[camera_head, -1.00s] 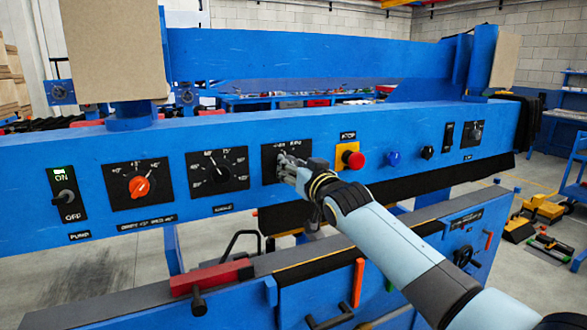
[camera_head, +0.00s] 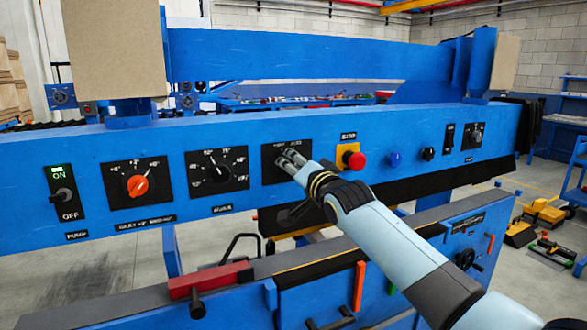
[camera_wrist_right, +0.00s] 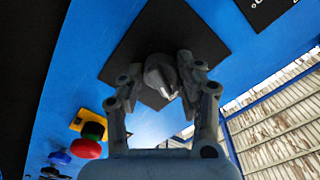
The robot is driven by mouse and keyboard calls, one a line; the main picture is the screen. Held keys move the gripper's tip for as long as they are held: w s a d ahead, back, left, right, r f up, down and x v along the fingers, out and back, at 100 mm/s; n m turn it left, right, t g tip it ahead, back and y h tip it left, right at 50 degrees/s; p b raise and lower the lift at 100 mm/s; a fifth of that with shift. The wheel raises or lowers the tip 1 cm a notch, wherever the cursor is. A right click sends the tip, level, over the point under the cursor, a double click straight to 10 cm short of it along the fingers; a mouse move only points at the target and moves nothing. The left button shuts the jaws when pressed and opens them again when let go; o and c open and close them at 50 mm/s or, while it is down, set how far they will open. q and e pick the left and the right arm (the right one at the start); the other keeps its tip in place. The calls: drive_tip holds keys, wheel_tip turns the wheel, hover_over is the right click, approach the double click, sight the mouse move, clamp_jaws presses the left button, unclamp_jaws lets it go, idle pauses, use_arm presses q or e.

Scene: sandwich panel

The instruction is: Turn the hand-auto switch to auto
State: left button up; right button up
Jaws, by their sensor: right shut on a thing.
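The hand-auto switch is a grey knob (camera_wrist_right: 162,76) on a black square plate (camera_head: 272,172) in the middle of the blue panel. In the head view my right gripper (camera_head: 290,158) covers the knob. In the right wrist view the fingers of my right gripper (camera_wrist_right: 162,82) stand on both sides of the knob and are shut on it. The knob looks turned at an angle to the plate in that view. The plate's lettering is too small to read and partly hidden. My left gripper is not in view.
Right of the plate is a red stop button (camera_head: 356,160) on a yellow base, then a blue button (camera_head: 394,159) and a black button (camera_head: 428,153). To the left are a black dial (camera_head: 218,173), an orange dial (camera_head: 138,185) and an ON/OFF switch (camera_head: 64,194).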

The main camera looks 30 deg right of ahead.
drive_tip(key=shift+m, duration=0.3)
drive_tip(key=o, duration=1.1)
drive_tip(key=shift+o, duration=0.2)
drive_tip(key=s, duration=1.2)
drive_tip(key=shift+a, duration=0.3)
